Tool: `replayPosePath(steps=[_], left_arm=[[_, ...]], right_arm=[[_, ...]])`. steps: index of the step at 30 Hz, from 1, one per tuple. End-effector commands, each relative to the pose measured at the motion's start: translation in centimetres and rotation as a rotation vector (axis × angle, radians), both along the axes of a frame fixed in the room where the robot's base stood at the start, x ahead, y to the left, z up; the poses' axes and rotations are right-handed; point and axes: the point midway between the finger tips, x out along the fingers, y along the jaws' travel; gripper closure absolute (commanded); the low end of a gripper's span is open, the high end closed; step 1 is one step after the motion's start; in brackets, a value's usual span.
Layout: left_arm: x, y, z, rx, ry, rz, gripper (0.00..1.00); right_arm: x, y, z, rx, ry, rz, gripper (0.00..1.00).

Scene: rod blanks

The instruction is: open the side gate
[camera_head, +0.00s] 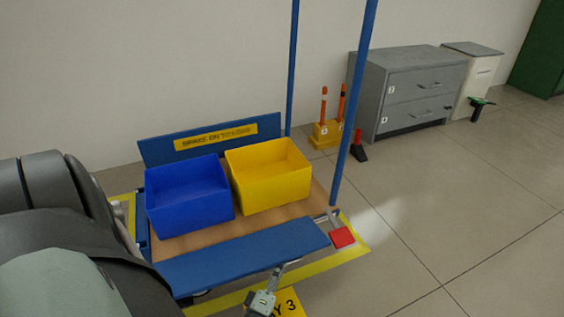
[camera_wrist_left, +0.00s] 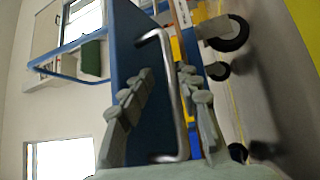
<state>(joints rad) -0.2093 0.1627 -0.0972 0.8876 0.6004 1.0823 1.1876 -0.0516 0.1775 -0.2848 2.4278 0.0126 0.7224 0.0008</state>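The blue side gate (camera_head: 245,255) runs along the near side of the cart in the head view. I cannot tell its exact tilt. In the left wrist view a blue panel (camera_wrist_left: 142,55) carries a bent metal bar handle (camera_wrist_left: 180,105). My left gripper (camera_wrist_left: 163,85) has its fingers apart on either side of this handle, with the bar nearer the right finger. A gap shows between the fingers and the bar. In the head view my left arm fills the lower left, and its fingers are hidden.
A blue bin (camera_head: 190,200) and a yellow bin (camera_head: 270,180) stand on the cart's wooden deck. A red pedal (camera_head: 342,238) is at its right corner. A grey drawer cabinet (camera_head: 415,90) stands at the wall. The floor at right is clear.

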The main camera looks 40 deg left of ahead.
Motion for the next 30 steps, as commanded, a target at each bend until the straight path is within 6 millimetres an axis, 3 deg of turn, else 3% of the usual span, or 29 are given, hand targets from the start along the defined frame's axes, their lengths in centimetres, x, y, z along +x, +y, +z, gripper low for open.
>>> replayPosePath(steps=[8, 21, 30], left_arm=[[0.0, 0.1, 2.3, 0.001, -0.008, 0.003, 0.69], [0.0, -0.2, 9.0, 0.001, -0.005, -0.001, 0.69], [0.0, -0.2, 10.2, 0.002, -0.003, -0.003, 0.69]], right_arm=[[-0.1, 0.0, 0.0, -0.004, -0.001, 0.0, 1.0], [0.0, 0.0, 0.1, -0.005, -0.001, 0.0, 1.0], [0.0, 0.0, 0.1, -0.005, -0.001, 0.0, 1.0]])
